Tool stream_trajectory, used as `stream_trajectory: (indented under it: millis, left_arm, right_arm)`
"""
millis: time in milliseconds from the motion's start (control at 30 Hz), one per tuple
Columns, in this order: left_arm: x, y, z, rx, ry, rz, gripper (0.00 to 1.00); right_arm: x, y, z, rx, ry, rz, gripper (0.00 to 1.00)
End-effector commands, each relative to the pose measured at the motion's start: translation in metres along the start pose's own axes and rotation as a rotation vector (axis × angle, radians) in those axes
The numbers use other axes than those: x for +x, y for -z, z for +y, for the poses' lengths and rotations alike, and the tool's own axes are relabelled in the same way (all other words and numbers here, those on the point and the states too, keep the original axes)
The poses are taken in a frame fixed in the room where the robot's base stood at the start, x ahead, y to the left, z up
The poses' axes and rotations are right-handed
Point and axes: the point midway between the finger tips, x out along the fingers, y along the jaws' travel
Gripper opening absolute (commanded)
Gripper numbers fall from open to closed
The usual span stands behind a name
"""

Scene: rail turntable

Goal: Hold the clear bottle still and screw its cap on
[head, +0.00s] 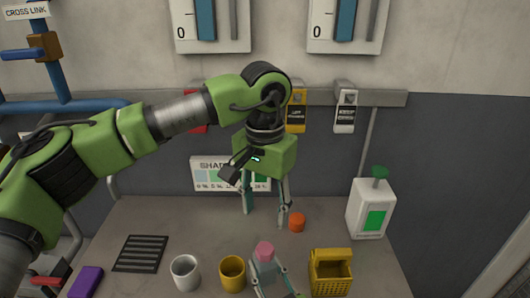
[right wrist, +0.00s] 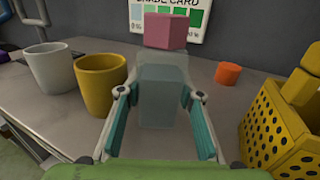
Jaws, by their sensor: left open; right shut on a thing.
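The clear bottle (right wrist: 165,98) stands upright on the table with a pink block-like piece (right wrist: 170,30) on top. The pink top also shows in the head view (head: 265,250). My right gripper (right wrist: 157,95) is shut on the bottle, one finger at each side. A small orange cylinder (head: 297,222) lies apart on the table, behind and right of the bottle. Whether the pink piece or the orange one is the cap I cannot tell. My left gripper (head: 265,215) is open and empty, pointing down beyond the bottle, its right finger near the orange cylinder.
A white cup (head: 185,272) and a yellow cup (head: 232,273) stand left of the bottle. A yellow basket (head: 330,278) is at right, with a white container (head: 369,210) behind it. A dark grille (head: 141,253) and a purple block (head: 86,281) are at left. A shade card (head: 212,176) stands at the back.

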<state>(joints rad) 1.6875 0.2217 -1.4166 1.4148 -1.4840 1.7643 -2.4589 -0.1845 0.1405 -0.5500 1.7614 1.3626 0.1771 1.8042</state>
Motion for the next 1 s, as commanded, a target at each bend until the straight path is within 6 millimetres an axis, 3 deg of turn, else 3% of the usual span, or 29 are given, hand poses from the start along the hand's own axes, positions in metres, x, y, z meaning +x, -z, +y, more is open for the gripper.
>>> stream_trajectory:
  millis: [100,133,200,633,767,1000]
  left_arm:
    - [0.0,0.0,0.0,0.0,0.0,0.0,0.47]
    - [0.0,0.0,0.0,0.0,0.0,0.0,0.47]
    - [0.0,0.0,0.0,0.0,0.0,0.0,0.47]
    - [0.001,0.0,0.0,0.0,0.0,0.0,0.47]
    - [0.001,0.0,0.0,0.0,0.0,0.0,0.47]
    - [0.0,0.0,0.0,0.0,0.0,0.0,0.47]
  right_arm:
    - [0.0,0.0,0.0,0.0,0.0,0.0,0.0]
    - [0.0,0.0,0.0,0.0,0.0,0.0,0.36]
    - [0.0,0.0,0.0,0.0,0.0,0.0,0.53]
    - [-0.006,0.001,0.0,-0.002,-0.001,0.002,0.53]
    - [-0.026,0.002,0.0,-0.003,-0.002,0.003,0.53]
    - [-0.078,0.002,0.0,-0.004,-0.003,0.005,0.53]
